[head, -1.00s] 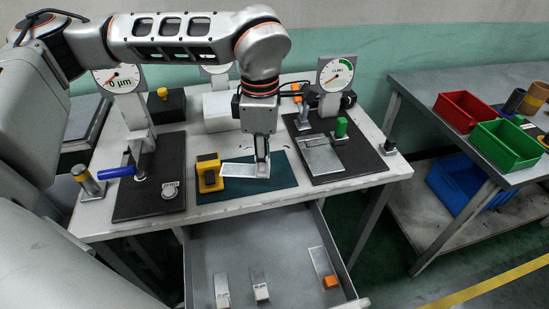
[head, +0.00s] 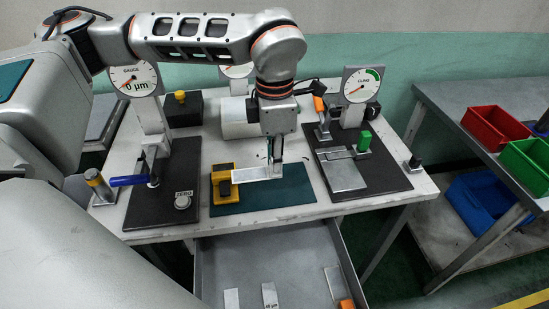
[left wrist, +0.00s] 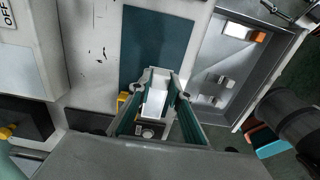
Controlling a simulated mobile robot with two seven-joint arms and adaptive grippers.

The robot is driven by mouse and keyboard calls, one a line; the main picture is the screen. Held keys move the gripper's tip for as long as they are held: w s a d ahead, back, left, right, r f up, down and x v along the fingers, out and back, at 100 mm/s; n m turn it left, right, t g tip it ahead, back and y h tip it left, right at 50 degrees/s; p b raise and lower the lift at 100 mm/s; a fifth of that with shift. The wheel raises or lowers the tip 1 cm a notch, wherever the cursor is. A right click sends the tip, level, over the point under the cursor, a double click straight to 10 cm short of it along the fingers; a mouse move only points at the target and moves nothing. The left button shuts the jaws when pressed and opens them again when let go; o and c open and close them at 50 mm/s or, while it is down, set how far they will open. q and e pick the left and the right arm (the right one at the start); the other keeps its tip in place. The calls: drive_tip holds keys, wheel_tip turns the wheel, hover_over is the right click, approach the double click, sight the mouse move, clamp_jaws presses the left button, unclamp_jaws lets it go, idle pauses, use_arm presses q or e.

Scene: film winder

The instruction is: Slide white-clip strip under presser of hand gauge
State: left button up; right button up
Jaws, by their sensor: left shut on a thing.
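My left gripper (head: 273,170) points down over the teal mat and is shut on the right end of the pale strip (head: 250,174). The strip lies about level and points left. Its left end meets the yellow hand gauge (head: 222,184); I cannot tell whether it is under the presser. The fingers hide the white clip in the head view. In the left wrist view, the left gripper (left wrist: 157,100) has a whitish piece (left wrist: 155,102) between its fingers, and a bit of the yellow gauge (left wrist: 122,101) shows beside the left finger. My right gripper is not in view.
The teal mat (head: 285,197) is clear at the right. A dial gauge stand (head: 150,130) with a blue handle stands left, and another dial stand (head: 360,95) right. An open drawer (head: 235,260) below holds several strips. Red (head: 495,130) and green (head: 530,165) bins stand far right.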

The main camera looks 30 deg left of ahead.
use_arm(q)
wheel_tip(320, 180, down, 2)
drive_tip(key=shift+f+b, duration=0.1)
drive_tip(key=shift+b, duration=0.35)
drive_tip(key=shift+f+b, duration=0.35)
drive_tip(key=shift+f, duration=1)
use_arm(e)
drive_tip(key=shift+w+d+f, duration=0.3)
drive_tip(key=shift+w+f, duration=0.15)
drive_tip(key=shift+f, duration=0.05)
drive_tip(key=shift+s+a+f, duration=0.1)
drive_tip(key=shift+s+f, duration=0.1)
use_arm(q)
drive_tip(key=shift+f, duration=0.3)
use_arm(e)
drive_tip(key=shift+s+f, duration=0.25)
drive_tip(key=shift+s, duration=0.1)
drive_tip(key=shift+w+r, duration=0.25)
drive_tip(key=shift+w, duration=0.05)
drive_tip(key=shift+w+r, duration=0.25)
